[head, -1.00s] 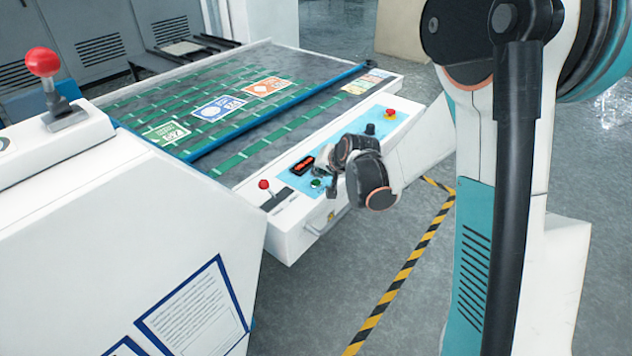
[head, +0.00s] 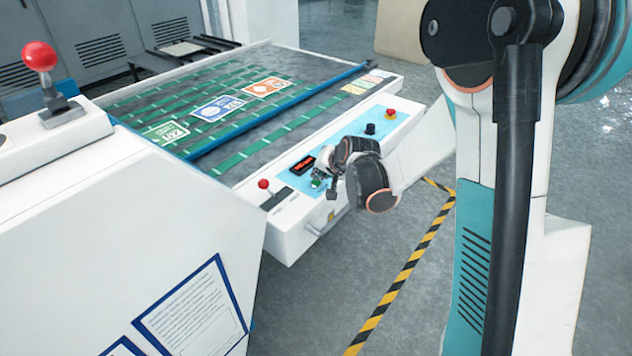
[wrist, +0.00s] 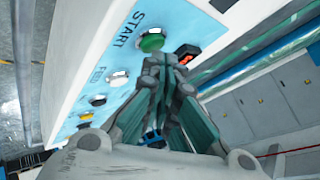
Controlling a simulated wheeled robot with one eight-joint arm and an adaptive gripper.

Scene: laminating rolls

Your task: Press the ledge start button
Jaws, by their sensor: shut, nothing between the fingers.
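The green start button (wrist: 151,41) sits on the blue control panel of the machine's front ledge, beside the printed word START in the wrist view. It also shows small in the head view (head: 316,183). My gripper (wrist: 162,66) is shut and empty. Its fingertips are close to the button in the wrist view and overlap its lower edge in the picture; I cannot tell if they touch it. In the head view my gripper (head: 322,172) is over the panel by the button, partly hidden by my wrist.
A red display (head: 303,165) and a red-knobbed lever (head: 263,184) are left of the button. A black knob (head: 370,128) and a red emergency button (head: 390,113) are farther right. Cards lie on the green-strapped belt (head: 240,150). A white cabinet fills the left foreground.

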